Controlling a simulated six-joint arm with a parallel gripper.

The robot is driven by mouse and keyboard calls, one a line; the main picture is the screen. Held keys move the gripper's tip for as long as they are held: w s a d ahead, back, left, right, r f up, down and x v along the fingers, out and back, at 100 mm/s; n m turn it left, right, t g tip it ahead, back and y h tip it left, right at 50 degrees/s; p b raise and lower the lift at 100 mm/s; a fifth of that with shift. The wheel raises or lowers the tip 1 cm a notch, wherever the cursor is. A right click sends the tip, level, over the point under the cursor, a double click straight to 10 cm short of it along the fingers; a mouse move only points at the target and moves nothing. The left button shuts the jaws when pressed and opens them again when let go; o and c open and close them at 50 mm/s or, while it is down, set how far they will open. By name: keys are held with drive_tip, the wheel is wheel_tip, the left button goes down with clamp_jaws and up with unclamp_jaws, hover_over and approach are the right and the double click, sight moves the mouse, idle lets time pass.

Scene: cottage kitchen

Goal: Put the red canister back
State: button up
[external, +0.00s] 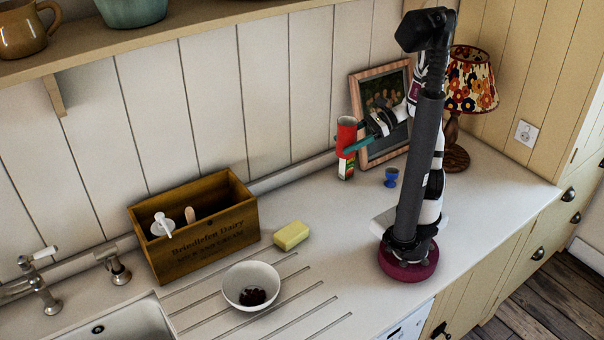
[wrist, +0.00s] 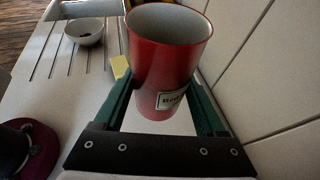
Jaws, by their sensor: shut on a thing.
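The red canister (external: 346,132) is an open-topped, upright cylinder near the back wall, left of the framed picture. In the wrist view the canister (wrist: 168,55) stands between my teal fingers, its open rim towards the camera and a pale label low on its side. My gripper (external: 356,146) is shut on it from the right in the external view; the gripper also shows in the wrist view (wrist: 165,115).
A framed picture (external: 371,78), a blue egg cup (external: 391,178) and a floral lamp (external: 470,80) stand close to my arm. A wooden crate (external: 207,245), yellow sponge (external: 291,235) and white bowl (external: 234,291) are to the left. The counter between sponge and canister is clear.

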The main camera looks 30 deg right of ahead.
drive_tip(key=s+d+f+m+t, duration=0.1)
drive_tip(key=s+d+f, duration=0.15)
drive_tip(key=f, duration=0.45)
drive_tip(key=x, duration=0.4)
drive_tip(key=f+x, duration=0.1)
drive_tip(key=x, duration=0.3)
drive_tip(key=d+f+x, duration=0.1)
drive_tip(key=x, duration=0.3)
drive_tip(key=shift+w+a+f, duration=0.2)
drive_tip(key=shift+w, duration=0.1)
drive_tip(key=shift+t, duration=0.3)
wheel_tip(320, 180, down, 4)
drive_tip(key=shift+w+a+f, duration=0.1)
drive_tip(key=shift+f, duration=0.1)
drive_tip(key=o, duration=1.5)
